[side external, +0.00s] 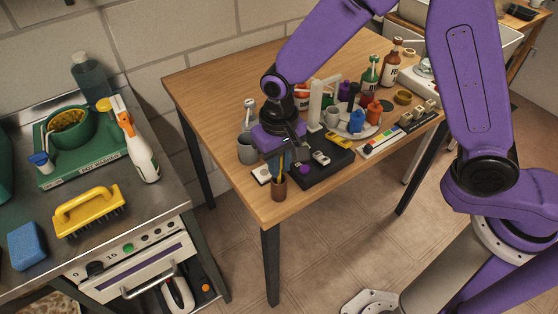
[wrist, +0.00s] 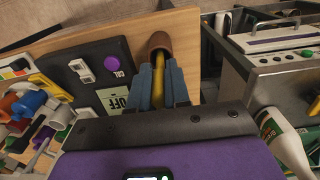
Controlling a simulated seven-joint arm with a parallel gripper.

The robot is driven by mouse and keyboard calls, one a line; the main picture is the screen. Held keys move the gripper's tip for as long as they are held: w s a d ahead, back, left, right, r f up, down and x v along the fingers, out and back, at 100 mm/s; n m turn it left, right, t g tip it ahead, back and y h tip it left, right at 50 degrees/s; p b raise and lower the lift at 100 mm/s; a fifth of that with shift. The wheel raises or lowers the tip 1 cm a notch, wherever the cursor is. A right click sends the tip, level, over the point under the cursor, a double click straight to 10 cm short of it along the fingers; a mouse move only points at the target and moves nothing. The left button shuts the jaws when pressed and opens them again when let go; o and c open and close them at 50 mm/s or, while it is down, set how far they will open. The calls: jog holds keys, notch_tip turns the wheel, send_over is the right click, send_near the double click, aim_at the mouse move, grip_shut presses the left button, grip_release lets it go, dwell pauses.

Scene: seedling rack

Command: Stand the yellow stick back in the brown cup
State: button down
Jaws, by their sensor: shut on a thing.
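The brown cup (side external: 279,188) stands upright at the near corner of the wooden table in the side view. It also shows at the top of the wrist view (wrist: 159,41). My gripper (side external: 279,163) points down just above the cup. In the wrist view my gripper (wrist: 160,74) has its blue-grey fingers shut on the yellow stick (wrist: 159,62). The stick's far end reaches the cup's mouth; its tip is hidden, so I cannot tell how deep it sits. The fingers hide most of the stick in the side view.
A black panel (side external: 322,168) with switches and a purple knob lies right of the cup. A round tray (side external: 372,132) of small pots stands farther back. The table edge is close by.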

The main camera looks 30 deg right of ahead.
jog(key=c, duration=1.1)
grip_release()
jog(key=shift+f, duration=0.15)
notch_tip(320, 180, up, 12)
jog(key=shift+r, duration=0.2)
jog(key=shift+d, duration=0.1)
jog(key=s+d+f+n, duration=0.1)
jog(key=s+d+n, duration=1.1)
jog(key=s+d, duration=0.9)
jog(key=shift+s+d+n, duration=0.25)
jog(key=shift+n, duration=0.05)
